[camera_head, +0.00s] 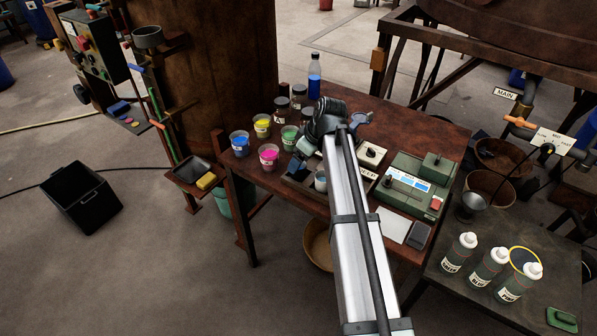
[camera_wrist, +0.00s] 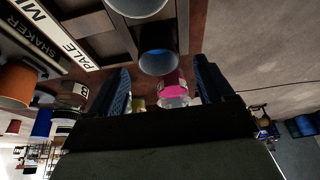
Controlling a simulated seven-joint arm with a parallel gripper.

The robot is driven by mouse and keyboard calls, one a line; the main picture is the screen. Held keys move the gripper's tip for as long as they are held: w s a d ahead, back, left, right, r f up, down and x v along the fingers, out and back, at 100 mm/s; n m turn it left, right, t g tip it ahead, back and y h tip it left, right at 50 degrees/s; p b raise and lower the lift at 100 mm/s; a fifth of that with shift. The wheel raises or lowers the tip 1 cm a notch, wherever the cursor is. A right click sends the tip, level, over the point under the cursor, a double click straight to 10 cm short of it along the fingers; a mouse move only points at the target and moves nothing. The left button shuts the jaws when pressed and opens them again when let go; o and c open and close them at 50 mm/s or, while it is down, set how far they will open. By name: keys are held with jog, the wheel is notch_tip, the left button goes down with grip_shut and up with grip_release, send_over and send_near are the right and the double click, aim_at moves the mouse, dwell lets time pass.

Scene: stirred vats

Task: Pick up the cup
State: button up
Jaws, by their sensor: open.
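In the head view, several small cups stand on the brown table (camera_head: 440,133): one with blue powder (camera_head: 240,146), one yellow (camera_head: 262,128), one green (camera_head: 289,138) and one pink (camera_head: 268,159). A plain grey cup (camera_head: 320,181) stands by the shaker, partly hidden by my arm. My gripper (camera_head: 298,160) is over the table just right of the pink cup. In the wrist view my gripper (camera_wrist: 160,68) is open, with dark blue fingers either side. A cup with a bluish inside (camera_wrist: 158,62) and the pink cup (camera_wrist: 174,92) appear between them, not visibly touched.
Dark jars (camera_head: 298,97) and a blue bottle (camera_head: 314,77) stand behind the cups. A green device (camera_head: 412,190) is to the right. White-capped bottles (camera_head: 487,266) stand on a dark side table. A black bin (camera_head: 82,196) sits on the open floor at left.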

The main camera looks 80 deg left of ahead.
aim_at(299, 171)
jog(key=x, duration=0.4)
jog(key=shift+w+f, duration=0.1)
jog(key=shift+f, duration=0.1)
jog(key=c, duration=1.1)
